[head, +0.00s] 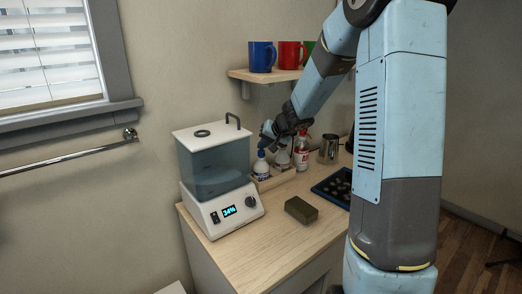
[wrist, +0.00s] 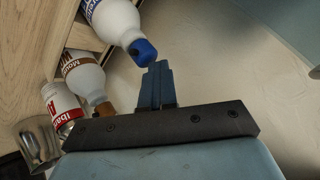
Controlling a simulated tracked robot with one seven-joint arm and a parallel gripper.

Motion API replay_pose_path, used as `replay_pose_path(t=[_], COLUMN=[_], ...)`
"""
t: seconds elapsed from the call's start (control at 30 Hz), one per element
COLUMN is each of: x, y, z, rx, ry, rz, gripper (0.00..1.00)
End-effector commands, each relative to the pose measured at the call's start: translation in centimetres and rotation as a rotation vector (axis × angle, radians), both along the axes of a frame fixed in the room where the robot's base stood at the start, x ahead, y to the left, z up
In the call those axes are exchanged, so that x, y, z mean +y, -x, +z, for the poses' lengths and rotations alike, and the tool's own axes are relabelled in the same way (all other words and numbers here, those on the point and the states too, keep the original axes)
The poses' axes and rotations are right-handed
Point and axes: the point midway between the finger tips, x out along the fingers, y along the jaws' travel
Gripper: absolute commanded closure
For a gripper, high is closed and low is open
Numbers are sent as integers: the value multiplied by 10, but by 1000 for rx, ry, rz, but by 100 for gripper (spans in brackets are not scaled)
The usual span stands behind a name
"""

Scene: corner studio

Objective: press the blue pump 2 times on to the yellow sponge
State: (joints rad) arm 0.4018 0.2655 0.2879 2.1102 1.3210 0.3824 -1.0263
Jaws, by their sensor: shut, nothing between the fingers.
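In the wrist view the blue pump head (wrist: 144,51) is just beyond my fingertips. My gripper (head: 267,137) is above and close to that bottle; its fingers (wrist: 157,68) are shut and empty. I cannot tell whether they touch the pump head. The only sponge-like thing is a dark olive-brown block (head: 301,210), lying flat on the counter in front of the bottles; it does not look clearly yellow.
A white bottle with a brown top (wrist: 84,74) and a red-and-white bottle (head: 302,158) stand in a row with it. A metal jug (head: 329,149), a dark blue tray (head: 325,187) and a tank appliance (head: 215,180) are near. Mugs stand on a shelf (head: 262,75) above.

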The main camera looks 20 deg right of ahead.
Motion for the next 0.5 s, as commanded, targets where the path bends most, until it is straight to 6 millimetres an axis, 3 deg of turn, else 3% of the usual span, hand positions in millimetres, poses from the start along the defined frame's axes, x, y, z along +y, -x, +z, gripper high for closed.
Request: replay_pose_path(t=[0.5], x=[0], y=[-1], z=[42], rx=[-4], ry=[2], rz=[1], gripper=[100])
